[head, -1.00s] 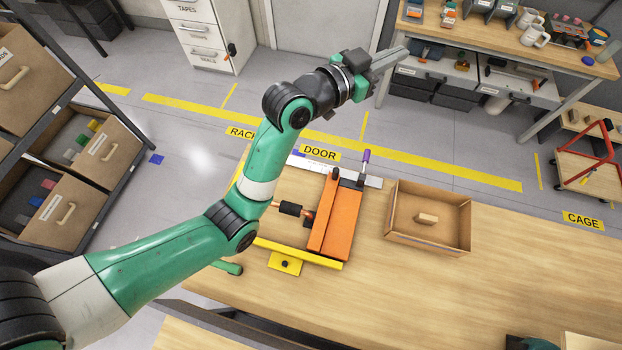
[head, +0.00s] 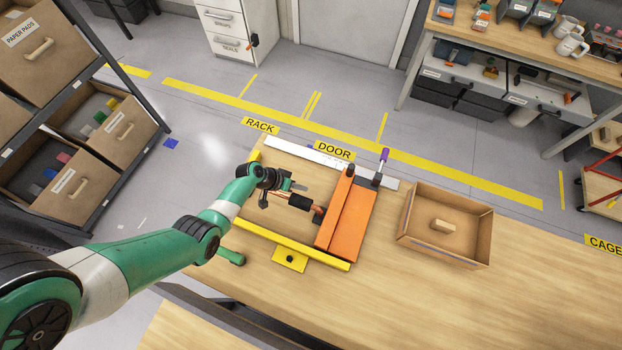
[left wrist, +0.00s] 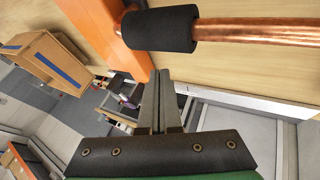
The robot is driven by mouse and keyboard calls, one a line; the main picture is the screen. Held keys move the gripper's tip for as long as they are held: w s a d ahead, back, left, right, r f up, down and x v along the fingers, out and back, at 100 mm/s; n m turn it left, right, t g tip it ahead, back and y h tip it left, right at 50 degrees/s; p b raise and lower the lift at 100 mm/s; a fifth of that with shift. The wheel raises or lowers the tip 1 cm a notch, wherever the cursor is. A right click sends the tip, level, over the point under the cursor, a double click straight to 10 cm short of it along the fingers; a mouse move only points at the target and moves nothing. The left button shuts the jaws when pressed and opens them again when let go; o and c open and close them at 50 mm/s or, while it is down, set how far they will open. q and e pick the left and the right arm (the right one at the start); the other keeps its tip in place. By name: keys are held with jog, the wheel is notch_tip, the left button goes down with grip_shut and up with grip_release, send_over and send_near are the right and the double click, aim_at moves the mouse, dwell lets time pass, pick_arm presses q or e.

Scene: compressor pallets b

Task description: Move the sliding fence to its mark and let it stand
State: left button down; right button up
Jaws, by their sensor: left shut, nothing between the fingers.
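The sliding fence is an orange block (head: 347,222) on the wooden bench. Its back end meets a pale ruled rail (head: 320,156), where a purple-topped lever (head: 384,155) stands upright. A copper rod (left wrist: 250,29) with a black sleeve (head: 299,203) sits at the fence's left side. My left gripper (head: 288,185) is shut and empty, just behind and left of the sleeve. In the left wrist view its fingers (left wrist: 158,98) point toward the sleeve (left wrist: 160,28), with the fence's orange side (left wrist: 112,28) beyond. I cannot make out the mark. My right gripper is out of view.
A yellow bar (head: 300,246) runs along the fence's front, with a yellow plate (head: 290,259) below it. An open cardboard box (head: 443,252) holding a small wooden block (head: 442,226) stands to the right. The bench front at right is clear.

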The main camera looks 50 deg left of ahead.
pick_arm(q)
jog(key=b+x, duration=0.9)
jog(key=b, duration=0.1)
jog(key=shift+f, duration=0.5)
jog(key=w+d, duration=0.1)
jog(key=d+r, duration=0.1)
jog(key=d, duration=0.1)
jog(key=shift+w+r, duration=0.1)
jog(key=shift+w, duration=0.3)
jog(key=shift+w+d, duration=0.15)
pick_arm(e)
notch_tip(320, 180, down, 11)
